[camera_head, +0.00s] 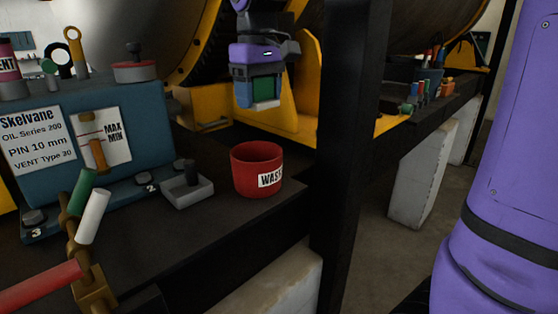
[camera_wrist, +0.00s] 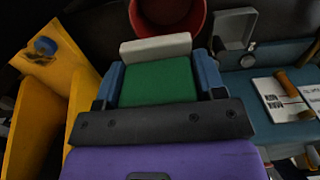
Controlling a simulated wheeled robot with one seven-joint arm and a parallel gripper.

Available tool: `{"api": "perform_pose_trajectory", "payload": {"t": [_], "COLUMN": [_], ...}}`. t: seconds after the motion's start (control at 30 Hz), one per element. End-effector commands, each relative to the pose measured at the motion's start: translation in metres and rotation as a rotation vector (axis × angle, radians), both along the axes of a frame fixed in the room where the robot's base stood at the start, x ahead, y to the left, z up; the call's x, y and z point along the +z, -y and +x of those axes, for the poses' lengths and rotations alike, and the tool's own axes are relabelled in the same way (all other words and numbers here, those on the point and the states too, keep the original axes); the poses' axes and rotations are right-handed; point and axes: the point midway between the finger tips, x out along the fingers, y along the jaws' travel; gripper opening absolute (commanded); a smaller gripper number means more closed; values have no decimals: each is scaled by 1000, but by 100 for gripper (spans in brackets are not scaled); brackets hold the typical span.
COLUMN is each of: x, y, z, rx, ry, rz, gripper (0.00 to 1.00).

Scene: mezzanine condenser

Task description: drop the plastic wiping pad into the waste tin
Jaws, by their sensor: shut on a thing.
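My gripper (camera_head: 256,92) hangs above the dark bench, with its purple wrist over blue fingers. It is shut on the wiping pad (camera_head: 266,104), which shows a green face and a pale edge. In the wrist view the pad (camera_wrist: 158,82) sits between the two blue fingers of my gripper (camera_wrist: 160,80), its whitish strip at the far end. The red waste tin (camera_head: 250,160), with a white label partly reading "WAS", stands open on the bench, below my gripper. In the wrist view the tin (camera_wrist: 200,22) lies just beyond the pad, its top cut off by the frame.
A grey tray with a dark post (camera_head: 188,191) stands left of the tin. The blue Skelvane unit (camera_head: 150,125) is farther left, with coloured handles (camera_head: 90,215) before it. A black upright post (camera_head: 350,130) rises right of the tin. Yellow framework (camera_head: 290,105) stands behind.

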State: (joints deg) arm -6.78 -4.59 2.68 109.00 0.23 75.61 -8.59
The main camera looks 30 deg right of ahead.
Motion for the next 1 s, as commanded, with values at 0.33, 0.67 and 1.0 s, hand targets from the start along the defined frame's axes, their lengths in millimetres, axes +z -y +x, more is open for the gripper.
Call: {"api": "perform_pose_trajectory", "payload": {"t": [0.33, 0.67, 1.0], "x": [-22, -53, -60], "y": [0, 0, 0], "z": [0, 0, 0], "rx": [0, 0, 0], "ry": [-3, -1, 0], "rz": [-1, 0, 0], "gripper": [41, 41, 41]}}
